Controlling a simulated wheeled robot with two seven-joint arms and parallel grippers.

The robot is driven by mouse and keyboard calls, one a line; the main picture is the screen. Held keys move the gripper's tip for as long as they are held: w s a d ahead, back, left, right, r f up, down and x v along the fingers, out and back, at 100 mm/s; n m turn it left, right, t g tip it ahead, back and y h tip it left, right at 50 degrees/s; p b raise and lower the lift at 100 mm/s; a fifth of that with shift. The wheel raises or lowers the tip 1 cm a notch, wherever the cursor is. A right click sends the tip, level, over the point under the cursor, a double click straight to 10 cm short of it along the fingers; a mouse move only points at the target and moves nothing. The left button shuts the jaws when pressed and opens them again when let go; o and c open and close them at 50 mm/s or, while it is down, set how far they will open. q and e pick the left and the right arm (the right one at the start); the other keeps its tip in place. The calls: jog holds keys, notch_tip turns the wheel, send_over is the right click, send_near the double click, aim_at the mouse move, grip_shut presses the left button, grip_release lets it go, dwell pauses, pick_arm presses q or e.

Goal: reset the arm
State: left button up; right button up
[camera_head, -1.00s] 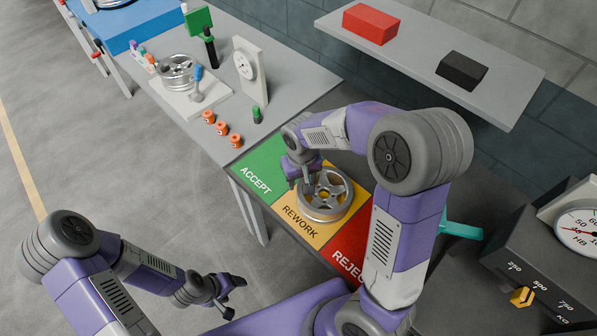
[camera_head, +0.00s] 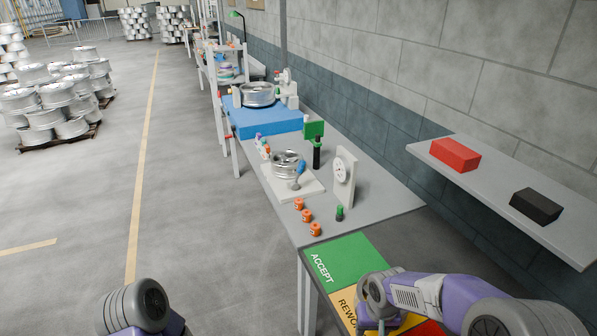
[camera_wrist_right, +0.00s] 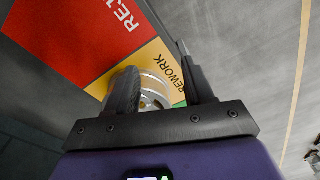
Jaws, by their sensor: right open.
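My right arm (camera_head: 430,294) reaches in from the right over the coloured sorting mat in the head view. My right gripper (camera_wrist_right: 155,58) is open in the right wrist view, with nothing held between its fingers. A silver wheel (camera_wrist_right: 153,90) lies on the yellow REWORK zone (camera_wrist_right: 158,56), partly hidden behind the left finger. I cannot tell how far the gripper is above it. In the head view this wheel is not visible. Only a joint of my left arm (camera_head: 140,305) shows at the bottom left; the left gripper is out of view.
The green ACCEPT zone (camera_head: 343,257) and red REJECT zone (camera_wrist_right: 95,25) flank REWORK. Beyond is a grey table (camera_head: 385,200) with a small wheel (camera_head: 284,164), orange pieces and a dial gauge (camera_head: 342,170). A wall shelf (camera_head: 500,203) carries red (camera_head: 455,154) and black (camera_head: 536,206) boxes.

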notch_tip(320, 180, down, 9)
jog(key=a+y, duration=0.1)
jog(key=a, duration=0.2)
jog(key=s+a+f+m+y, duration=0.1)
jog(key=s+a+f, duration=0.1)
jog(key=s+f, duration=0.4)
jog(key=s+a+f+m+y, duration=0.1)
jog(key=s+a+f+y, duration=0.1)
jog(key=s+f, duration=0.5)
jog(key=shift+a+b, duration=0.3)
jog(key=shift+a, duration=0.5)
jog(key=shift+f, duration=0.1)
